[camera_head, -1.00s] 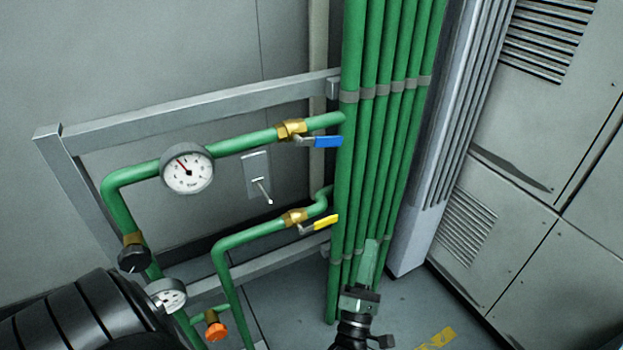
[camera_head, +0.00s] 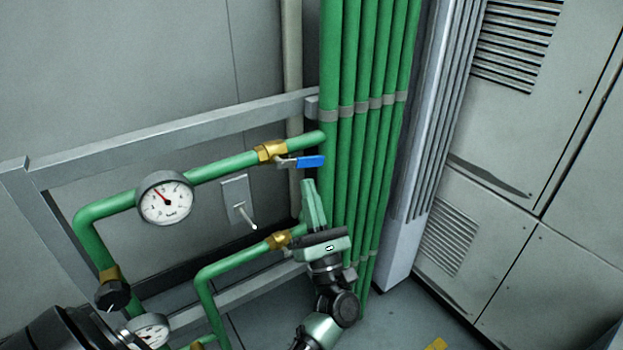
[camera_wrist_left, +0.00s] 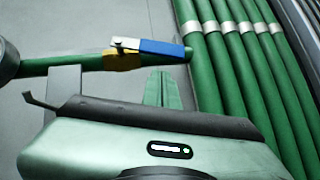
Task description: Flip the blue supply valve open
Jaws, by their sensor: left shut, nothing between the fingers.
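The blue supply valve has a blue-handled lever (camera_head: 311,162) on a brass body (camera_head: 270,151) in the upper green pipe. The lever points right, roughly along the pipe, in the head view. In the left wrist view the blue handle (camera_wrist_left: 161,47) is just beyond my fingers. My left gripper (camera_head: 309,186) is shut and empty, its green fingers pointing up just below the blue lever, seemingly apart from it. The fingertips also show in the left wrist view (camera_wrist_left: 163,76). My right gripper is not in view.
Several vertical green pipes (camera_head: 347,150) stand close on the right. A lower brass valve (camera_head: 279,240) is beneath, its handle hidden by my left gripper. A gauge (camera_head: 165,199) and a switch plate (camera_head: 236,199) are to the left. A grey frame bar (camera_head: 180,136) runs behind.

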